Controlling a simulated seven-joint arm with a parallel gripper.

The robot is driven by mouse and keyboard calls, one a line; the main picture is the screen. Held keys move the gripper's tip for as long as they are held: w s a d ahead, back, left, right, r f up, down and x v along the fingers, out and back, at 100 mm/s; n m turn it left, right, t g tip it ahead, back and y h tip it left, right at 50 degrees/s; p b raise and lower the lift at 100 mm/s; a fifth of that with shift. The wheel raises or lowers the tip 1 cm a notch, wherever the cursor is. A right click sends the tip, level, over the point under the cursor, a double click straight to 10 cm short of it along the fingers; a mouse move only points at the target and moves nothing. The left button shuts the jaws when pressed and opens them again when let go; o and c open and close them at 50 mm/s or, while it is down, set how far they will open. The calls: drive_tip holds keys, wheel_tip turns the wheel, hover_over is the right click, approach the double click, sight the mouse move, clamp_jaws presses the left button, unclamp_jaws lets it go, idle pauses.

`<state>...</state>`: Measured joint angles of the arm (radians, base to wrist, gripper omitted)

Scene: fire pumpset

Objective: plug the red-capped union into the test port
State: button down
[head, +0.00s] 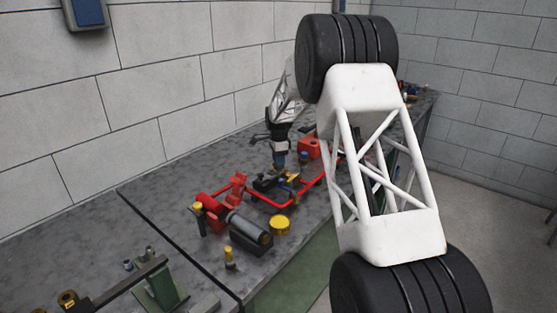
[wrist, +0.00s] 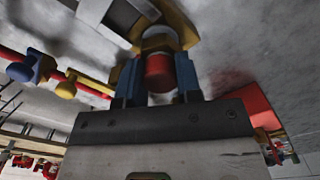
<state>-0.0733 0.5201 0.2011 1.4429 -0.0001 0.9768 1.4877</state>
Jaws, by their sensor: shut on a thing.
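In the wrist view, my gripper (wrist: 158,80) is shut, its two blue fingers on either side of the red-capped union (wrist: 158,72). The union's red cap faces the camera, with a pale band beyond it. A yellow, brass-like fitting (wrist: 155,42) lies directly beyond the union; I cannot tell whether it is the test port or how far the union sits in it. In the head view, my gripper (head: 280,162) points down over the pumpset near a yellow part (head: 291,176). The union is too small to make out there.
The pumpset's red frame (head: 285,204) lies on the grey bench (head: 160,190). A grey cylinder (head: 250,230), yellow disc (head: 280,225), yellow-topped fitting (head: 229,256) and red block (head: 309,148) are nearby. Blue (wrist: 20,72) and yellow (wrist: 66,88) valve handles line a red pipe.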

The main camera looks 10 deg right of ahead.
drive_tip(key=shift+f, duration=0.1)
drive_tip(key=c, duration=0.7)
unclamp_jaws()
drive_tip(key=shift+r, duration=3.9)
